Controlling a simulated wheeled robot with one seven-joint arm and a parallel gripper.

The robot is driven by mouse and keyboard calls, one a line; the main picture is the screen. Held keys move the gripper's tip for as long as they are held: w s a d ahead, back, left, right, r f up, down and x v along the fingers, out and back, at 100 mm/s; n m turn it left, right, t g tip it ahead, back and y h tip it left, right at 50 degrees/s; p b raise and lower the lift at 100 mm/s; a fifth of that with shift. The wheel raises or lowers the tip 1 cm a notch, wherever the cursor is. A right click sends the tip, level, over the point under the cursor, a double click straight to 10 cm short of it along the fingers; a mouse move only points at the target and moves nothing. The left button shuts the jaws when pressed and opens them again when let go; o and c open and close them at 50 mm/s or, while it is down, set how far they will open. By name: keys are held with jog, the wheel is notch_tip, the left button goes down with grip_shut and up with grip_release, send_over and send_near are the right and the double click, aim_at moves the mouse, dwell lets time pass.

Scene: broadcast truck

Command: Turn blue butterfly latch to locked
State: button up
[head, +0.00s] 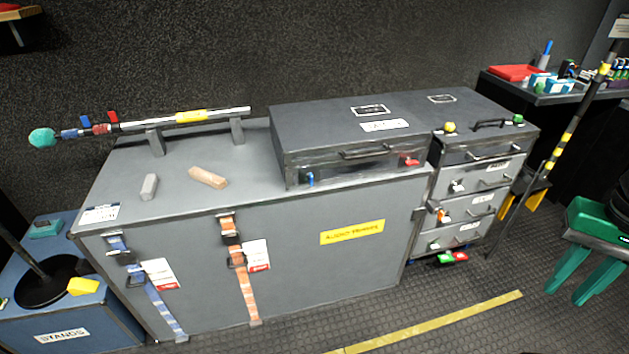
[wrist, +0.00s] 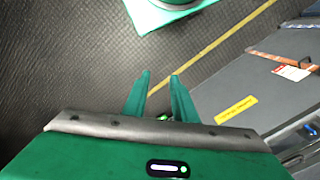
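The blue butterfly latch (head: 309,179) is a small blue piece at the left end of the dark grey case's front (head: 340,165). A small blue piece at the right edge of the wrist view (wrist: 310,128) looks like the same latch. Its exact turn is too small to read. A red latch (head: 409,162) sits at the right end of the same front. My green gripper (head: 577,283) is at the far right of the head view, well away from the case. In the wrist view its two fingers (wrist: 160,80) are apart with nothing between them.
The case lies on a grey chest (head: 290,270) with orange and blue straps on its front. A drawer unit (head: 470,195) stands right of the chest. A striped pole (head: 570,130) leans between the drawers and my gripper. The floor in front is clear.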

jog(key=shift+a, duration=0.1)
jog(key=w+a+f+n+t, duration=0.2)
jog(key=w+a+f+n, duration=0.1)
jog(key=w, duration=0.6)
jog(key=w+a+f+n+t, duration=0.3)
jog(key=w+a, duration=0.1)
jog(key=w, duration=0.6)
jog(key=w+a+f+n+t, duration=0.2)
jog(key=w+a+f+n, duration=0.1)
jog(key=w, duration=0.6)
jog(key=n+t+y, duration=0.4)
jog(key=t+y, duration=0.2)
send_near(312, 181)
jog(key=d+f, duration=0.2)
jog(key=d, duration=0.2)
jog(key=s+a+f+m+t+h, duration=0.1)
jog(key=s+a+m+t, duration=0.15)
jog(key=a+t, duration=0.2)
jog(key=shift+m, duration=0.45)
jog(key=x, duration=1)
jog(key=shift+w+a+f, duration=0.15)
jog(key=shift+w+a, duration=0.05)
jog(key=shift+w, duration=0.1)
